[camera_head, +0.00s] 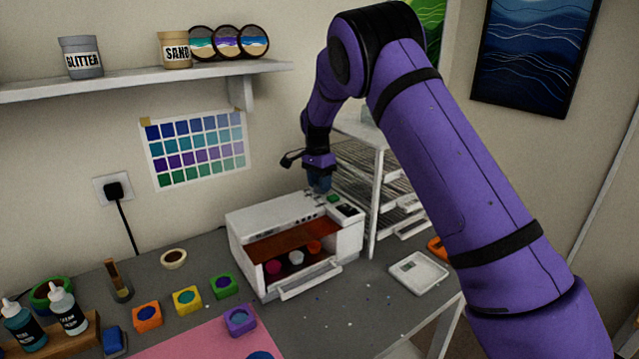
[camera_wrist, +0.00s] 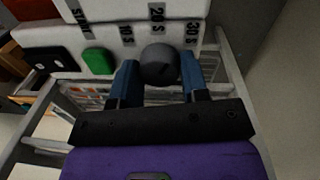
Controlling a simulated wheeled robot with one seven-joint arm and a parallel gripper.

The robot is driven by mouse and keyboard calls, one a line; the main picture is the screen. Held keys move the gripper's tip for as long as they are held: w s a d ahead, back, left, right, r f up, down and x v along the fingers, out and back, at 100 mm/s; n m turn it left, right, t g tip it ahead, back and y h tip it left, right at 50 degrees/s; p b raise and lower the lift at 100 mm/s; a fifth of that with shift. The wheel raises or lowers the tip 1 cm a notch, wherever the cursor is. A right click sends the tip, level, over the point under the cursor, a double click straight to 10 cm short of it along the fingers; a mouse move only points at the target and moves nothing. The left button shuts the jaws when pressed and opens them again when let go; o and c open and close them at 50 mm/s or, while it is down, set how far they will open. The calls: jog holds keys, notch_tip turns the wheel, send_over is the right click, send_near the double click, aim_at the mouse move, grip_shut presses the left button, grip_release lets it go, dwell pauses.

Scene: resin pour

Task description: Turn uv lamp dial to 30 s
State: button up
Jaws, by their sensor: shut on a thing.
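The uv lamp (camera_head: 244,229) is a white box on the grey bench with an open front; several small coloured pieces sit inside. Its dial (camera_wrist: 159,63) is a dark grey round knob in the wrist view, near printed labels that read 10 S, 20 S and 30 S. The 30 S label (camera_wrist: 192,34) is right of the knob. My gripper (camera_head: 319,184) reaches down onto the right part of the lamp top. Its blue fingers are shut on the dial, one on each side. Which label the dial points to cannot be made out.
A green button (camera_wrist: 98,62) and a black panel (camera_wrist: 43,59) are left of the dial. A white wire rack (camera_head: 377,190) stands close behind and right of the lamp. A white tray (camera_head: 418,272) lies to its right. Several coloured moulds (camera_head: 187,301) stand left.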

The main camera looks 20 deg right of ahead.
jog(key=shift+m, duration=1.5)
jog(key=o, duration=0.9)
jog(key=shift+o, duration=0.2)
jog(key=shift+r, duration=0.65)
notch_tip(320, 180, up, 2)
jog(key=shift+r, duration=0.15)
jog(key=s+r, duration=0.1)
jog(key=s, duration=1.5)
jog(key=shift+r, duration=0.2)
